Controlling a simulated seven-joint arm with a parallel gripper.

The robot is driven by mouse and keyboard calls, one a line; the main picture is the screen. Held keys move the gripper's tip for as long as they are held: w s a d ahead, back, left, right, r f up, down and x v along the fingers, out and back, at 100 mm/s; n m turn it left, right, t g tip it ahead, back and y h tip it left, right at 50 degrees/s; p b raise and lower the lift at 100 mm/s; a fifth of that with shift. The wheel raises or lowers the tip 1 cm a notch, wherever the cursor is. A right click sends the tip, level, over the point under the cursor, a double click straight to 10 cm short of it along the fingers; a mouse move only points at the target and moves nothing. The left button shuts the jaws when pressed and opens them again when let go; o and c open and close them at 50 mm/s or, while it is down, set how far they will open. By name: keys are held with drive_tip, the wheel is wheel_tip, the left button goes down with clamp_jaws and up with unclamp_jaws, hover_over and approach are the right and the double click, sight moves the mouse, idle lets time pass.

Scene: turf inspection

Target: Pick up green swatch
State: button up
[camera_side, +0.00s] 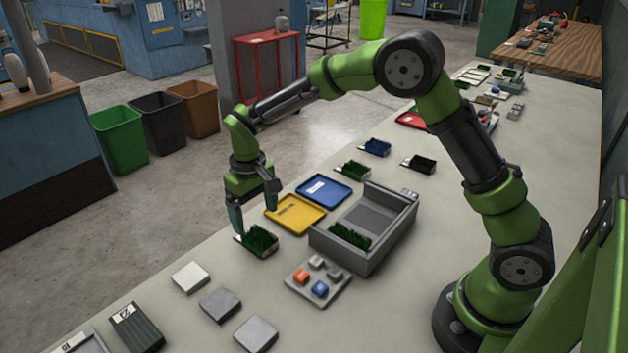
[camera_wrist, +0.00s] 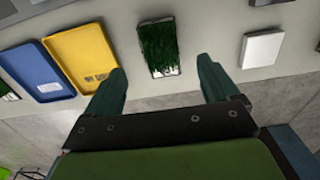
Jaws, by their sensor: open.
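A green turf swatch (camera_side: 257,240) with a pale label edge lies on the grey table near its left edge in the side view. I cannot tell from the side view whether a finger touches the swatch.
A yellow tray (camera_side: 296,226) and a blue tray (camera_side: 325,186) lie behind the swatch. A grey bin (camera_side: 376,262) holding turf pieces stands to its right, with a button panel (camera_side: 298,284) in front. A white tile (camera_side: 190,277) and grey tiles lie nearer the camera.

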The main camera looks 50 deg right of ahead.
sight(258, 236)
drive_tip(key=shift+f, duration=3.5)
drive_tip(key=c, duration=1)
